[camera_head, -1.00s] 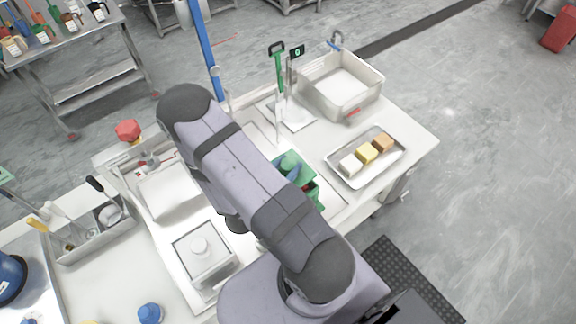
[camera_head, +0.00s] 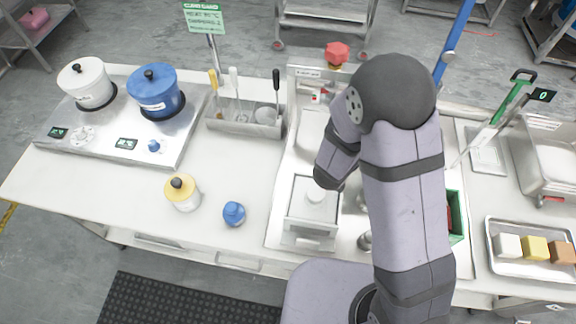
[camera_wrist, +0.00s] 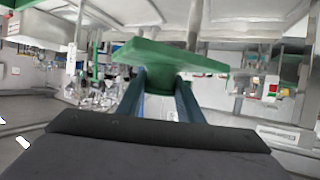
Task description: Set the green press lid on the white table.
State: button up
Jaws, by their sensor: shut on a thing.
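In the wrist view the green press lid (camera_wrist: 165,57) is a flat green plate with a grip beneath it in the picture. My gripper (camera_wrist: 162,88) is shut on that grip with its two dark blue fingers. In the head view my arm hides the gripper and the lid. The white table (camera_head: 120,185) runs across the head view, with bare top at left and centre. A green box (camera_head: 455,216) partly shows behind my arm at right.
A hob with a white pot (camera_head: 87,84) and a blue pot (camera_head: 153,91) stands at the left. A yellow-lidded jar (camera_head: 183,194) and a small blue-topped item (camera_head: 234,214) stand on the table. A utensil holder (camera_head: 245,122) is behind. A food tray (camera_head: 530,265) is at right.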

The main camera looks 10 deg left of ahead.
jog(key=w+a+r+n+t+y+b, duration=0.15)
jog(key=a+n+y+b, duration=0.3)
jog(key=a, duration=0.95)
jog(key=s+a+f+n+g+y+b, duration=0.1)
jog(key=s+a+f+n+y+b, duration=0.15)
jog(key=a, duration=0.55)
jog(key=s+a+f+n+y+b, duration=0.1)
jog(key=a+f+n+y+b, duration=0.2)
jog(key=a, duration=0.5)
jog(key=s+a+f+n+g+y+b, duration=0.15)
jog(key=a+f, duration=0.25)
jog(key=a, duration=0.4)
jog(key=shift+m+t+y, duration=0.35)
jog(key=shift+m+t, duration=0.1)
jog(key=shift+t, duration=0.05)
jog(key=shift+d+f+p, duration=0.15)
jog(key=shift+f+p, duration=0.3)
jog(key=shift+f, duration=2)
jog(key=shift+d+f+p, duration=0.15)
jog(key=shift+f+p, duration=0.25)
jog(key=shift+f, duration=2)
jog(key=shift+f, duration=0.1)
jog(key=o, duration=1.2)
jog(key=shift+c, duration=0.2)
